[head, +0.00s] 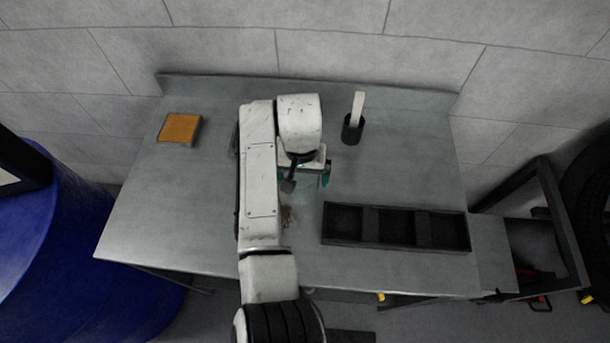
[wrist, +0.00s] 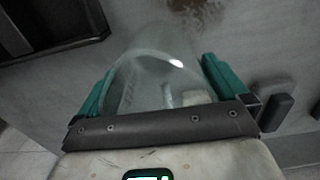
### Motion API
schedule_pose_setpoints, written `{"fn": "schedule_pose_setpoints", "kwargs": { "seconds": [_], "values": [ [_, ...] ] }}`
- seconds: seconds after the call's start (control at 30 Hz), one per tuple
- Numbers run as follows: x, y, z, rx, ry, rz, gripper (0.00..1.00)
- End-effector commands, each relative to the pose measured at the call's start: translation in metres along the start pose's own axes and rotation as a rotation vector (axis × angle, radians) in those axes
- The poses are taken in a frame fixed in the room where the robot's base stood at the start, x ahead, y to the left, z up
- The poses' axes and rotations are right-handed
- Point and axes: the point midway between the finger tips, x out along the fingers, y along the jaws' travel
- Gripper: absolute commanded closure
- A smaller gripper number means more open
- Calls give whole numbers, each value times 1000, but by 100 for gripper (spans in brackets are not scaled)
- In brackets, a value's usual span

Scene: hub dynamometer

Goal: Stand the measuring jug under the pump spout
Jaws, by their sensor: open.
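A clear measuring jug (wrist: 155,75) shows in the wrist view, between the two teal fingers of my gripper (wrist: 160,68). The fingers are apart on either side of it, and I cannot tell whether either touches it. In the head view my gripper (head: 304,180) is low over the middle of the bench, and the jug is mostly hidden or too faint to make out there. I cannot identify the pump spout in either view; my arm covers part of the bench.
The grey bench (head: 180,215) holds an orange-brown block (head: 180,128), a dark cup (head: 351,131) with a pale stick, and a black compartmented tray (head: 396,245) right of my gripper. A brown stain (head: 288,216) marks the bench. A blue drum (head: 60,240) stands left.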

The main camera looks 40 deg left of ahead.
Motion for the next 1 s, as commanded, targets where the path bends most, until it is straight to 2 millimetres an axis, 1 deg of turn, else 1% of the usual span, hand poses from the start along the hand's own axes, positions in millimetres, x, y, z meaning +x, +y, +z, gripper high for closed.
{"fn": "schedule_pose_setpoints", "kwargs": {
  "seconds": [0.17,0.27,0.5,0.7,0.83,1.0],
  "values": [
    [-15,0,-1,0,4,-1,0],
    [-32,0,-2,1,5,-1,0],
    [-82,0,-2,1,4,-1,0],
    [-117,-2,-1,-1,1,-3,0],
    [-125,-1,-1,0,0,-2,0],
    [-126,-1,-1,1,-1,-1,0]
  ]
}}
